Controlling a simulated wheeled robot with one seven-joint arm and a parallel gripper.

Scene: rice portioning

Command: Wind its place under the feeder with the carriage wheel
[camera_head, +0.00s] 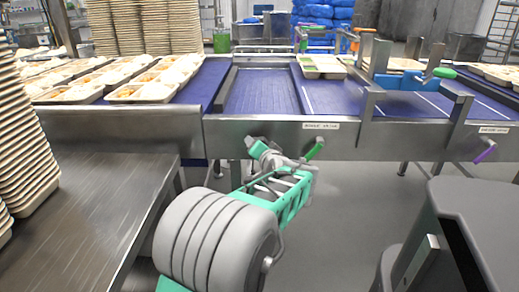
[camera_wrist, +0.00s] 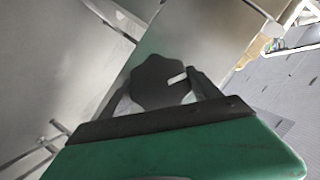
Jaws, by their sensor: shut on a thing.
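My gripper (camera_head: 297,163) is at the front steel rail of the line, below a small white label and beside a green lever (camera_head: 315,149). In the wrist view, its two fingers (camera_wrist: 160,88) are shut on a dark lobed wheel (camera_wrist: 154,72), which looks like the carriage wheel. In the head view my arm and gripper hide the wheel. A pale tray (camera_head: 322,72) with compartments, some with green in them, sits on the blue belt behind the rail. To its right stands a steel frame with blue blocks (camera_head: 403,83), possibly the feeder.
Filled trays (camera_head: 145,91) stand on the belt at left, with tall tray stacks (camera_head: 165,30) behind. A steel table (camera_head: 95,200) and another tray stack are at near left. A dark grey stand (camera_head: 480,210) is at near right. A purple lever (camera_head: 485,151) hangs from the rail at right.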

